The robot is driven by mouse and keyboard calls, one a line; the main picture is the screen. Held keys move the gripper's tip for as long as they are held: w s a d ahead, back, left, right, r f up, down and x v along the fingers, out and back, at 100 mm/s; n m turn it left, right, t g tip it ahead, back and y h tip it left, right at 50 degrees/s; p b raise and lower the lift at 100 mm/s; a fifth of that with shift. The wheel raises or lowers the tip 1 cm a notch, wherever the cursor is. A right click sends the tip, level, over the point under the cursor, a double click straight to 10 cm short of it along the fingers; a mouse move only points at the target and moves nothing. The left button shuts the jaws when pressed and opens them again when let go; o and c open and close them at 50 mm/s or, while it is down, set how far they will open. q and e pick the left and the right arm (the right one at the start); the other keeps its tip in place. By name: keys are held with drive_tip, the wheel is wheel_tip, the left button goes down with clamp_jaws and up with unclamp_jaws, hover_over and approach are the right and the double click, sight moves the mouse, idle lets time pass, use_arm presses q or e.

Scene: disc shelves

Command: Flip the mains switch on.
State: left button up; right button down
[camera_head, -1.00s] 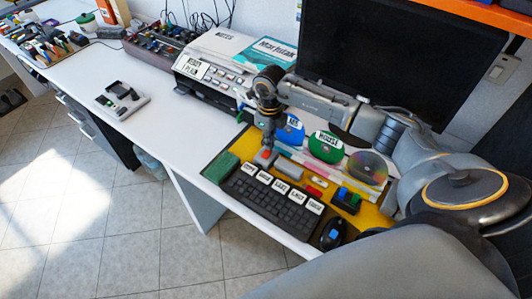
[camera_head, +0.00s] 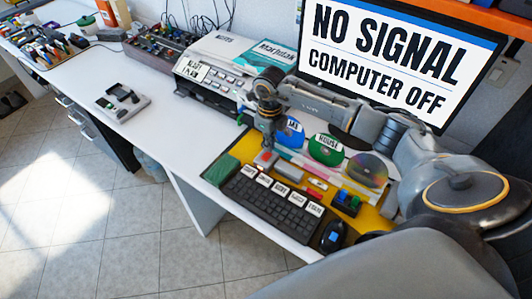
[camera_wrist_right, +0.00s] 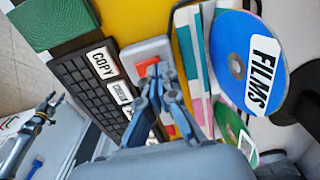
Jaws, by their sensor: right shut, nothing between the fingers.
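The mains switch is a red rocker (camera_wrist_right: 147,68) on a pale grey housing (camera_wrist_right: 146,48) beside the keyboard. It also shows small in the head view (camera_head: 265,158). My right gripper (camera_wrist_right: 153,84) is shut and empty, pointing down, with its fingertips right at the red rocker. The fingers cover part of the rocker; I cannot tell for sure whether they touch it or which way it is tilted. The monitor (camera_head: 385,55) is lit and reads "NO SIGNAL COMPUTER OFF". A dark gripper, apparently my left one (camera_wrist_right: 44,108), shows at the left of the wrist view.
The black keyboard (camera_head: 268,203) lies left of the switch, with a green block (camera_head: 221,169) at its far left. Labelled discs, such as the green one (camera_head: 326,148), lie behind. The white desk further left is mostly clear.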

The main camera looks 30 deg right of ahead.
drive_tip(key=shift+r+p, duration=1.6)
drive_tip(key=shift+r, duration=1.15)
